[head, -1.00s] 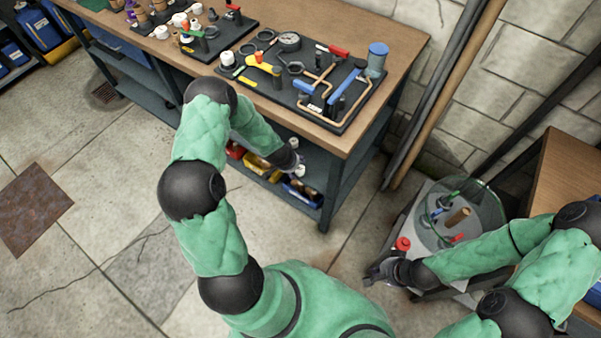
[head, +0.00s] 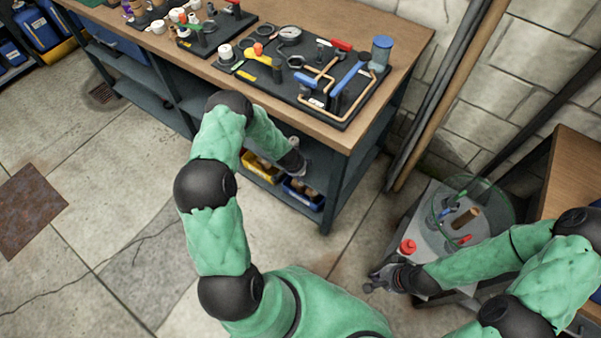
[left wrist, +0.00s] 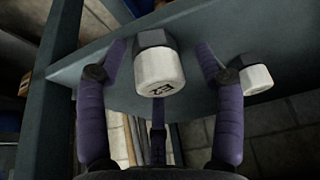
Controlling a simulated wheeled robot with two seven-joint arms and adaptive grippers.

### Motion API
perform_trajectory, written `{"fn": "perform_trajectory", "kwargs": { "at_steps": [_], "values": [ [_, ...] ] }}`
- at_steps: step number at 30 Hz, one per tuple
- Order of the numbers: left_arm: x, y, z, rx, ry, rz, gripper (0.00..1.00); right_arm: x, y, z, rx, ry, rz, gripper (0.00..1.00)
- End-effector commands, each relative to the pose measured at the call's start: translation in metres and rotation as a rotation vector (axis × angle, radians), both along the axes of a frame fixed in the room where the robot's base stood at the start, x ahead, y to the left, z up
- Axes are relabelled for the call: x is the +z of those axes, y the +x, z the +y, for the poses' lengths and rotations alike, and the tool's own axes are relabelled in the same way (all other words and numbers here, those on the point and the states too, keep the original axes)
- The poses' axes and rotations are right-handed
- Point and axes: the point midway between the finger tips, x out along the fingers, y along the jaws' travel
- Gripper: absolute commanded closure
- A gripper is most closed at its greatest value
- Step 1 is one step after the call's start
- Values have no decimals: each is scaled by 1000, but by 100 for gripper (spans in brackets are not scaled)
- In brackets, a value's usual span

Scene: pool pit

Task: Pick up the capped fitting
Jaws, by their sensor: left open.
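Two short fittings with white caps and dark nuts show in the left wrist view: one (left wrist: 159,72) in the middle and one (left wrist: 255,79) to its right. They are by a blue-grey shelf surface (left wrist: 110,75). My left gripper (left wrist: 160,55) is open, with its purple fingers on both sides of the middle fitting; contact cannot be told. In the head view my left gripper (head: 295,163) is at the bench's lower shelf and largely hides the fittings. My right gripper (head: 371,280) is low at the right, beside a grey stand; its opening is unclear.
The bench top (head: 345,140) overhangs the lower shelf, with a leg (head: 335,190) to the right of my left gripper. Yellow (head: 262,168) and blue (head: 303,194) bins are close by. A red knob (head: 408,247) is near my right gripper. Floor in front is open.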

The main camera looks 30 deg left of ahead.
Motion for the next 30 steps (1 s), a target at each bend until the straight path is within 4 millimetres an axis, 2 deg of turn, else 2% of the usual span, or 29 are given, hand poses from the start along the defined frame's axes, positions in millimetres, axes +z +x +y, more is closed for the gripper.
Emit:
{"fn": "perform_trajectory", "kwargs": {
  "at_steps": [3, 4, 9, 10, 22, 30],
  "values": [
    [1, 0, 0, 0, 0, -1, 32, 1, 0, 0, 0, 0, 0, 100],
    [1, 0, 0, 0, 0, -1, 35, 1, 0, 0, 0, 0, 0, 100],
    [1, 0, 0, 0, 0, -1, 83, 1, 0, 0, 0, 0, 0, 100],
    [1, 0, 0, 0, 0, 0, 89, 1, 0, 0, 0, 0, 0, 100],
    [3, 0, 0, 1, 0, 0, 89, 3, 0, 0, 0, 0, 0, 100],
    [16, -2, 0, 1, 1, -1, 89, 15, 0, 0, 0, 0, 0, 100]
  ]
}}
